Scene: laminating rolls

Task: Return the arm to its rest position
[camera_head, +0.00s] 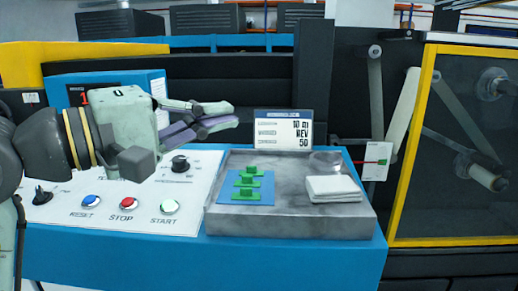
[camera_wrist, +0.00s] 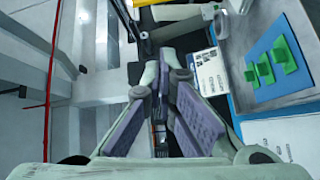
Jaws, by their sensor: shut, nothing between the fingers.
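My gripper (camera_head: 234,113) is at the left in the head view, above the control panel (camera_head: 70,212), pointing right. Its purple-padded fingers are shut with nothing between them. In the wrist view, the gripper (camera_wrist: 153,62) fills the lower middle, its fingers close together at the tips. My arm comes in from the left edge and hides part of the panel and of the blue display box (camera_head: 97,90). The gripper is apart from the tray and the sign.
A grey tray (camera_head: 290,225) holds a blue plate (camera_head: 262,196) with green pieces (camera_head: 249,182) and a folded white cloth (camera_head: 333,188). A sign (camera_head: 284,129) stands behind it. The panel bears a knob (camera_head: 180,163) and blue, red and green buttons. A yellow-framed roll machine (camera_head: 417,145) stands right.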

